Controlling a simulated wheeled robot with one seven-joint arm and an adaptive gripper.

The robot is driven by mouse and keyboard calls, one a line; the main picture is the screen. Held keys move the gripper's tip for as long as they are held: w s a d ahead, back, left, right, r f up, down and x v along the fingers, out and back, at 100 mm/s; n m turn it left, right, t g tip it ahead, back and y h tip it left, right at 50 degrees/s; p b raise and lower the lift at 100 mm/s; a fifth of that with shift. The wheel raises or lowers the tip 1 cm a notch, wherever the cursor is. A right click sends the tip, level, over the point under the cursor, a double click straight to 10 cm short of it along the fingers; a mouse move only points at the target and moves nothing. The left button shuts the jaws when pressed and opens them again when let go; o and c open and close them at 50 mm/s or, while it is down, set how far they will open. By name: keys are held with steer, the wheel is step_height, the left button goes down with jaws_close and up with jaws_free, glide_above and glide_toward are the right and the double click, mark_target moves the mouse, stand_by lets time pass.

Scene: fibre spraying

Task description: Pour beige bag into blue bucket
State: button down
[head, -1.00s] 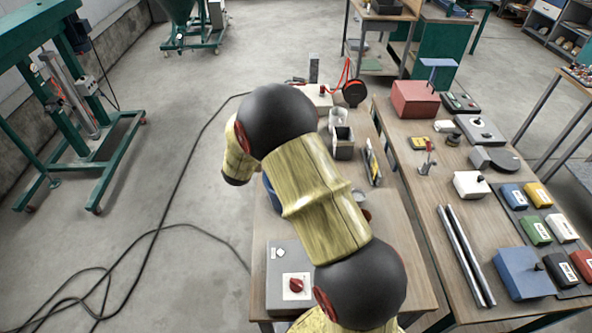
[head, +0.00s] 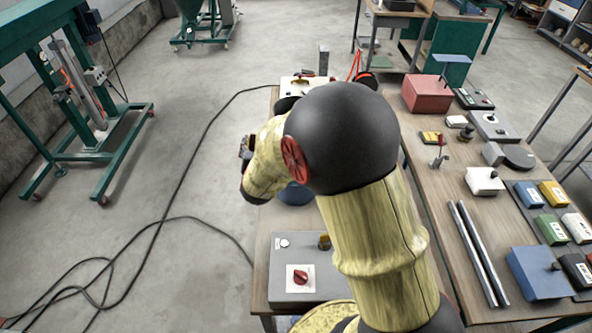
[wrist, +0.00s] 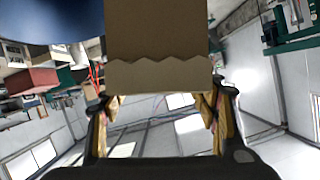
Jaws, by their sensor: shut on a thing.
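The beige bag (wrist: 158,35) fills the upper middle of the wrist view, its zigzag edge towards my gripper (wrist: 162,108). The two fingers stand on either side of that edge, shut on the bag. The room appears upside down in this view, so my wrist is turned over; I cannot see the bag's mouth or any contents. The blue bucket (head: 295,194) stands on the table in the head view, largely hidden by my arm. A dark blue curved surface (wrist: 45,20), likely the bucket, shows at upper left in the wrist view, beside the bag.
A grey control box (head: 302,262) with a red knob sits at the front of the bucket's table. The right-hand table holds a red box (head: 427,93), two metal rods (head: 477,252) and several coloured boxes. A black cable (head: 178,190) runs over the open floor at left.

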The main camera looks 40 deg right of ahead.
steer(key=shift+d+f+m+y+b, duration=0.3)
steer(key=shift+d+f+b, duration=0.4)
steer(key=shift+b, duration=0.4)
steer(key=shift+s+r+t+b, duration=0.3)
steer(key=shift+s+b, duration=0.1)
steer(key=shift+b, duration=0.15)
steer(key=shift+s+d+m+b, duration=0.15)
steer(key=shift+s+m+b, duration=0.1)
steer(key=shift+m+b, duration=0.25)
steer(key=shift+w+d+b, duration=0.15)
steer(key=shift+d+b, duration=0.2)
steer(key=shift+b, duration=0.3)
steer(key=shift+d+b, duration=0.3)
steer(key=shift+b, duration=0.2)
steer(key=shift+s+d+f+m+t+y+b, duration=0.4)
steer(key=shift+s+m+b, duration=0.25)
steer(key=shift+b, duration=0.65)
steer(key=shift+s+d+f+m+t+y+b, duration=0.3)
steer(key=shift+s+d+f+m+t+b, duration=0.15)
steer(key=shift+m+b, duration=0.6)
